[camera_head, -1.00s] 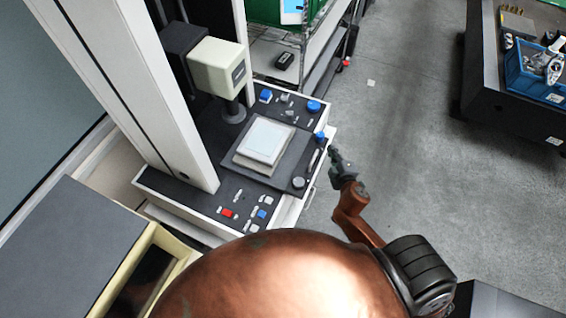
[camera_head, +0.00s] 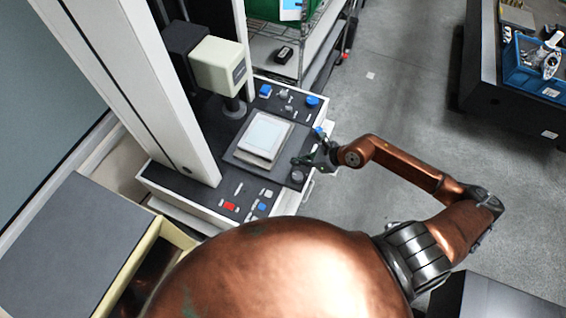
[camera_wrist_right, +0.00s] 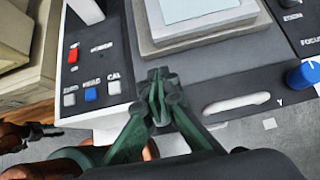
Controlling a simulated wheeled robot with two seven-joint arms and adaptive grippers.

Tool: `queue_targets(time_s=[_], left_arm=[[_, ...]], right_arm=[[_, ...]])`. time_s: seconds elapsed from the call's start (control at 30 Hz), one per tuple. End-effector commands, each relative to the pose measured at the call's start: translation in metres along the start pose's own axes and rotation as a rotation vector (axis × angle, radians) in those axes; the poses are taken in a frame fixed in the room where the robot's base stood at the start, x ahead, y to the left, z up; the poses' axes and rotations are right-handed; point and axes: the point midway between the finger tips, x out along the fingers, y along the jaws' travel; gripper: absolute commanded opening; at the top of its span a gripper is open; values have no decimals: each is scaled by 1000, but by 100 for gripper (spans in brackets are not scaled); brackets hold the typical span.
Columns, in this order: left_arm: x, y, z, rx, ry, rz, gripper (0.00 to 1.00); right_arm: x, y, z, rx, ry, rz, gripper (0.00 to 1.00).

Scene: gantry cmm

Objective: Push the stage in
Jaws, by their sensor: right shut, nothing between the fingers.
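The stage (camera_head: 264,136) is a pale, square, stepped block on a dark plate on the measuring machine's deck, below the cream probe head. It also shows at the top of the right wrist view (camera_wrist_right: 205,38). My right gripper (camera_head: 303,162) is shut and empty, at the near right edge of the dark plate. In the right wrist view its green fingers (camera_wrist_right: 158,85) are together, in front of the stage's near corner. I cannot tell whether they touch the plate. A copper and dark part at the wrist view's left edge looks like my left gripper (camera_wrist_right: 42,131); its jaws are unclear.
The cream probe head (camera_head: 219,65) hangs behind the stage beside a white column (camera_head: 125,75). A red button (camera_head: 230,206) and blue knob (camera_head: 312,100) sit on the deck. A wire shelf stands behind. Open floor (camera_head: 400,110) lies to the right.

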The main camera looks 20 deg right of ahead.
Motion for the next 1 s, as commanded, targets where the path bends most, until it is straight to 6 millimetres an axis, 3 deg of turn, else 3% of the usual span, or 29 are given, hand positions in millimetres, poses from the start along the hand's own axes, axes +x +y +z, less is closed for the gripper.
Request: queue_targets(time_s=[0.17,0.6,1.0], left_arm=[[-4,0,0,0,0,0,40],[-20,-1,-2,0,1,0,40],[-21,-1,-2,0,0,0,40]], right_arm=[[13,-4,-4,-15,21,-5,0],[85,-3,-6,-12,21,-3,0],[99,-3,-7,-15,20,-5,0]])
